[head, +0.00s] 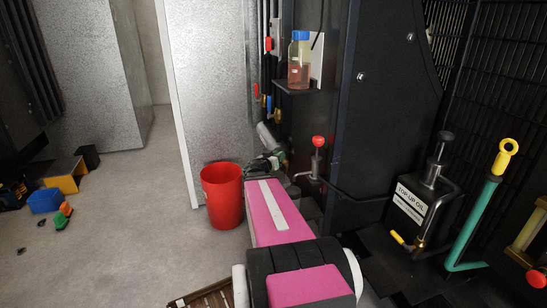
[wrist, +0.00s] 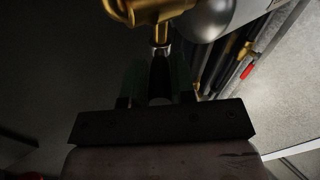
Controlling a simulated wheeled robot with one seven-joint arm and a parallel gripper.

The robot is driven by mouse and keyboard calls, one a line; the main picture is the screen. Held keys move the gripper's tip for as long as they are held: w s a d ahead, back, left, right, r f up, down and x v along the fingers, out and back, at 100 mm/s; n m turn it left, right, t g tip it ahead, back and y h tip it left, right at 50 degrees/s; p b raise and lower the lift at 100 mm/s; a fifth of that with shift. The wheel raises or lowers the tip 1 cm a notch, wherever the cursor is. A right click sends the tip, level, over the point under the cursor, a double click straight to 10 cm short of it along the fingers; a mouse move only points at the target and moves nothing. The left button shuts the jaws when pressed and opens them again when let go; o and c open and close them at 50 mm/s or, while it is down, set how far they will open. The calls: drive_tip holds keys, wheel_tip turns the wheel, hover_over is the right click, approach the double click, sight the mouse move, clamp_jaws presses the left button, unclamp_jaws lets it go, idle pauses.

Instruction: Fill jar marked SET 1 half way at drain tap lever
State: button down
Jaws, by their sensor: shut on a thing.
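My gripper (head: 276,160) is at the far end of my pink arm, low beside the dark machine frame. In the wrist view my gripper (wrist: 160,88) is shut on a dark lever (wrist: 159,72), whose metal stem runs up to a brass tap (wrist: 150,10). A silver cylinder (wrist: 212,18) is beside the tap. A clear jar (head: 299,62) with a blue lid and pinkish liquid in its lower part stands upright on a small dark shelf, above and right of my gripper. I cannot read any mark on it. No jar shows under the tap.
A red bucket (head: 222,195) stands on the floor left of my gripper. A red-knobbed pump (head: 318,150) is close on its right. A TOP-UP OIL can (head: 424,205) and a teal-handled tool (head: 477,215) are further right.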

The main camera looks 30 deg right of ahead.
idle(0.3)
drive_tip(key=c, duration=0.9)
unclamp_jaws()
drive_tip(key=shift+c, duration=0.2)
drive_tip(key=v, duration=1.1)
drive_tip(key=shift+d, duration=0.1)
